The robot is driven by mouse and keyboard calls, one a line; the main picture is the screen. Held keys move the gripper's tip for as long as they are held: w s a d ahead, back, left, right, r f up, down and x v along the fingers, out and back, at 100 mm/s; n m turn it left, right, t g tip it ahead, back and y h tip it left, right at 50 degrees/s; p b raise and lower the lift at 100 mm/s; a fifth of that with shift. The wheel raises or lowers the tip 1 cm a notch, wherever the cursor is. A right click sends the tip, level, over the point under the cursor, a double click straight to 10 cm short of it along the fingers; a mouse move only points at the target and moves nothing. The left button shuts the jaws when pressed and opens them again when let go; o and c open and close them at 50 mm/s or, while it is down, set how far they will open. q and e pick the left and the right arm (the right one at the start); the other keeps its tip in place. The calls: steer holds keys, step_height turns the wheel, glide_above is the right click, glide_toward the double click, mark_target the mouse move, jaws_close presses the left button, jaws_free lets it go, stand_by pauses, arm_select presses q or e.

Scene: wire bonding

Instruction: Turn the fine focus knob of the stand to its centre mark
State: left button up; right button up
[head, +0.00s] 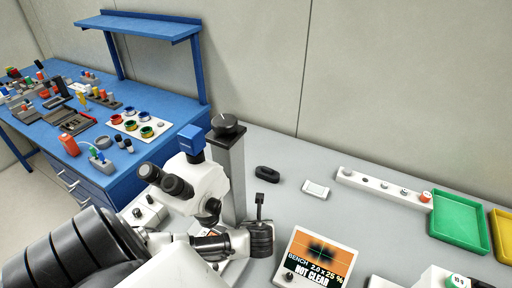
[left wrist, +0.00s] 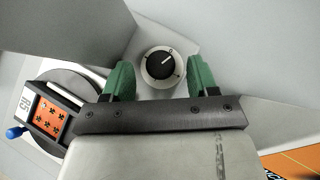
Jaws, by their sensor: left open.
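In the left wrist view a round black knob (left wrist: 160,65) with a white pointer line sits on a pale round dial beside grey stand surfaces. Its pointer slants to the upper right, and the small dial marks are hard to read. My left gripper (left wrist: 160,75) is open, with one green finger on each side of the knob and a visible gap to each. In the head view my left wrist (head: 260,240) is low beside the stand's grey column (head: 231,180) and its fingers cannot be made out. Another black knob (head: 228,124) tops the column. My right gripper is out of view.
The white microscope (head: 205,183) stands left of the column. A display (head: 318,258) reading "NOT CLEAR" is right of my wrist. A round stage with an orange-faced part (left wrist: 50,117) lies left of my fingers. A green tray (head: 458,222) is far right.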

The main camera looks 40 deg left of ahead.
arm_select(q)
steer(key=shift+w+a+f, duration=0.25)
steer(key=shift+w+f, duration=0.05)
steer(key=shift+f, duration=0.05)
steer(key=shift+w+a+f, duration=0.15)
steer(key=shift+a+f, duration=0.05)
steer(key=shift+f, duration=0.05)
steer(key=c, duration=0.9)
steer(key=shift+d+r+n+g+y+p, duration=0.1)
steer(key=shift+r+n+g+y+p, duration=0.3)
steer(key=shift+n+p, duration=0.55)
steer(key=shift+w+f+n+g+y+p, duration=0.1)
steer(key=shift+f+n+g+y+p, duration=0.1)
steer(key=shift+n+g+p, duration=0.25)
steer(key=shift+w+f+n+g+y+p, duration=0.1)
steer(key=shift+n+g+y+p, duration=0.15)
steer(key=shift+n+g, duration=0.25)
steer(key=shift+f+n+g, duration=0.1)
steer(key=shift+n+g, duration=0.15)
steer(key=shift+n, duration=0.25)
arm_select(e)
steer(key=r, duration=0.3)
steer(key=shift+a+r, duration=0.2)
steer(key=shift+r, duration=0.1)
arm_select(q)
steer(key=shift+s, duration=0.1)
steer(key=o, duration=0.9)
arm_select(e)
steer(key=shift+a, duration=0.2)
